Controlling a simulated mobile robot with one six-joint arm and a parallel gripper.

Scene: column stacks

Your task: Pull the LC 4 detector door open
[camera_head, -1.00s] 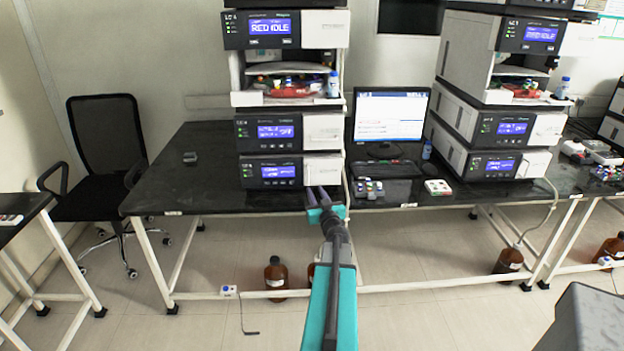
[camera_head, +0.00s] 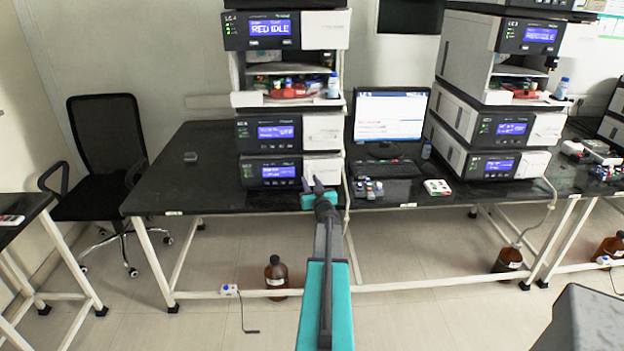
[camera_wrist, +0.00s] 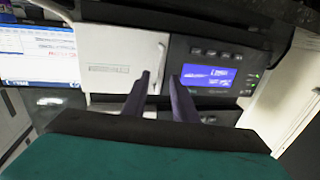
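The middle instrument stack has a bottom module with a blue screen (camera_head: 278,172) and a closed white door (camera_head: 325,168). I take this as the detector door; the small labels are not clearly legible. In the wrist view, which looks upside down, the white door (camera_wrist: 112,62) has a slim vertical handle (camera_wrist: 160,52) at its edge beside the screen panel. My gripper (camera_head: 313,184) is in front of this door. In the wrist view my gripper (camera_wrist: 160,76) is open, its two dark fingers on either side of the handle. Contact cannot be told.
A monitor (camera_head: 390,115) and keyboard (camera_head: 385,168) stand to the right. Another stack (camera_head: 492,130) stands farther right. A brown bottle (camera_head: 276,275) is on the floor below.

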